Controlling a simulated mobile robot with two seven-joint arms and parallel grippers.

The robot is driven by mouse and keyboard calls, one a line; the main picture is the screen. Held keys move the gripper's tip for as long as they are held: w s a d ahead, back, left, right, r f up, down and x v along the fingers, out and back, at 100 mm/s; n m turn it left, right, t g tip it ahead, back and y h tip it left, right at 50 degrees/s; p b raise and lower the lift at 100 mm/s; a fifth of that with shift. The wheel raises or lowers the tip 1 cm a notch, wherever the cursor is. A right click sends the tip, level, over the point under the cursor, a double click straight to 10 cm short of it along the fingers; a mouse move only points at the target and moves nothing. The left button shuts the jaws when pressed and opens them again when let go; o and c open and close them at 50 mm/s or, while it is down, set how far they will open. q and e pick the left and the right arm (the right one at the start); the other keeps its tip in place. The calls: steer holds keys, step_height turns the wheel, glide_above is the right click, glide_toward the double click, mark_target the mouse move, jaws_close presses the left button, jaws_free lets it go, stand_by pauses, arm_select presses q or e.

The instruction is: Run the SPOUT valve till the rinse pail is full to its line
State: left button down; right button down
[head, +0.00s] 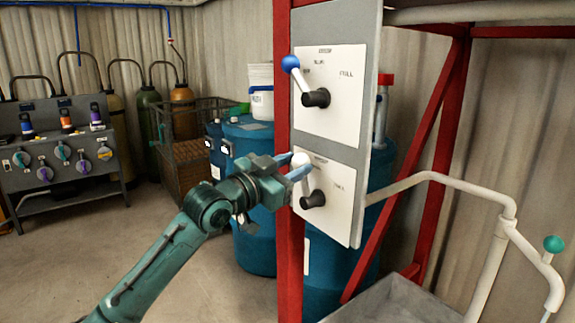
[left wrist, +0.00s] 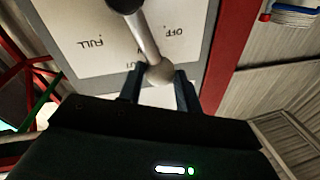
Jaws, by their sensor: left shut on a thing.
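Two valve plates hang on a grey board on a red frame. The lower plate (head: 338,195) carries a lever (head: 308,182) with a pale knob (head: 301,160), tilted slightly left of straight up from its black hub. My left gripper (head: 298,166) is shut on this knob. The left wrist view shows the knob (left wrist: 160,72) between the fingers, with the words OFF and FULL upside down. The plate's title is too blurred to read fully. The upper lever has a blue knob (head: 290,63) pointing up and left. I cannot identify the rinse pail. My right gripper is out of view.
A white pipe (head: 440,177) runs right to a stand with a green knob (head: 553,244). A grey basin (head: 395,300) lies below. Blue drums stand behind the red post (head: 289,250), with a white bucket (head: 262,103) on top. Floor at left is clear.

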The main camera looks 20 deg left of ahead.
arm_select(q)
steer(key=shift+s+d+r+m, duration=0.1)
steer(key=shift+s+d+m, duration=0.25)
steer(key=shift+m, duration=0.45)
steer(key=c, duration=1)
jaws_free()
steer(key=shift+s+a, duration=0.2)
steer(key=shift+s, duration=0.15)
steer(key=b+v, duration=0.2)
steer(key=v, duration=1)
